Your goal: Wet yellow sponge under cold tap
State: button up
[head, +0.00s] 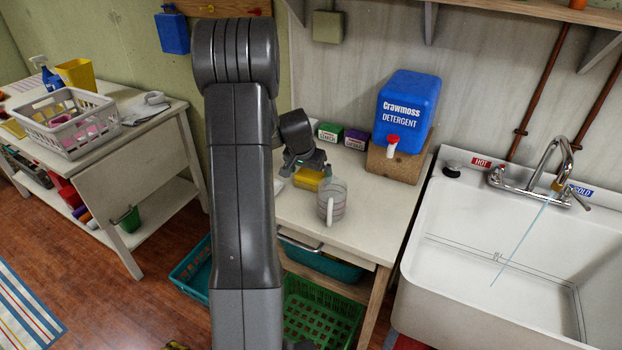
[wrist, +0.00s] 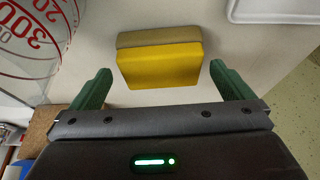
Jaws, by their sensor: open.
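The yellow sponge (head: 307,180) lies on the white bench top, partly hidden by my gripper (head: 304,166) in the head view. In the wrist view the sponge (wrist: 160,66) shows a yellow face and a tan layer. My gripper (wrist: 160,70) is open above it, its green fingers on either side of the sponge with gaps, not visibly touching. The chrome tap (head: 566,160) stands at the sink's back, with a HOT label (head: 482,162) left and a COLD label (head: 579,190) right. A thin pale-blue line, apparently water, runs from its spout into the basin.
A clear measuring jug (head: 333,203) stands close beside the sponge. A blue detergent container (head: 406,110) sits on a wooden block (head: 392,165) behind. The white sink (head: 440,200) is right of the bench, its basin empty of objects. Small green and purple boxes stand at the wall.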

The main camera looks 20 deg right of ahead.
aim_at(310, 174)
jog(key=shift+x, duration=1.75)
jog(key=shift+c, duration=0.4)
jog(key=c, duration=0.8)
